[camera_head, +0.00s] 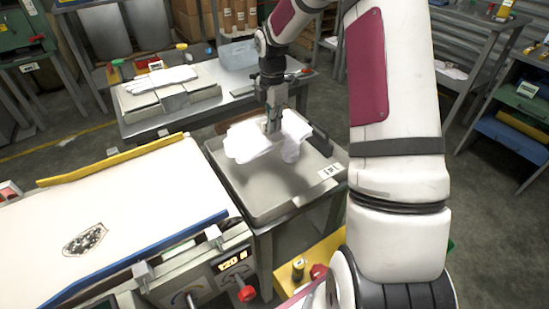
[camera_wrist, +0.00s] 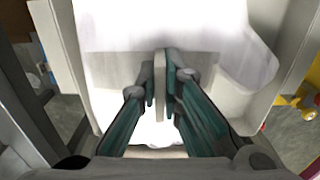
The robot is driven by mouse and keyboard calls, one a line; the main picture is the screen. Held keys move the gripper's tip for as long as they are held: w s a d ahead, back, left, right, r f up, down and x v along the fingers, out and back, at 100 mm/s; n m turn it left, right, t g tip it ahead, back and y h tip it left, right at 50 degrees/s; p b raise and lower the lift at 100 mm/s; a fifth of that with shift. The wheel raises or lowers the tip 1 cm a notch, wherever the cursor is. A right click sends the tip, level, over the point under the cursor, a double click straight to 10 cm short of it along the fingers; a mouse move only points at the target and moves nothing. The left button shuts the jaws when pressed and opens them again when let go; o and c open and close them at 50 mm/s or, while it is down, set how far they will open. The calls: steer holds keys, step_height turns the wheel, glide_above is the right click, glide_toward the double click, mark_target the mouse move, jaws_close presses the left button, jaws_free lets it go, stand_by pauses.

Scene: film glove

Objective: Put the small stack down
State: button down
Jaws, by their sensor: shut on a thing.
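The small stack (camera_head: 252,141) is a bundle of thin white sheets or gloves. It hangs out to both sides of my gripper (camera_head: 273,124), which is shut on it. The stack is over a grey metal tray (camera_head: 262,196); whether it touches the tray floor I cannot tell. In the wrist view my gripper (camera_wrist: 165,85) has its fingers close together on a pale upright fold, and the white stack (camera_wrist: 165,25) spreads out beyond them. The tray's wall (camera_wrist: 268,112) shows on the right there. The stack's underside is hidden.
A white-topped machine (camera_head: 130,215) with a blue edge and a red knob stands left of the tray. A dark object (camera_head: 320,140) lies at the tray's right. The tray's front is bare.

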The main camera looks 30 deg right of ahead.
step_height(320, 180, down, 9)
steer(key=shift+b, duration=0.85)
steer(key=shift+f, duration=0.1)
steer(key=c, duration=1.8)
jaws_free()
steer(key=shift+o, duration=0.2)
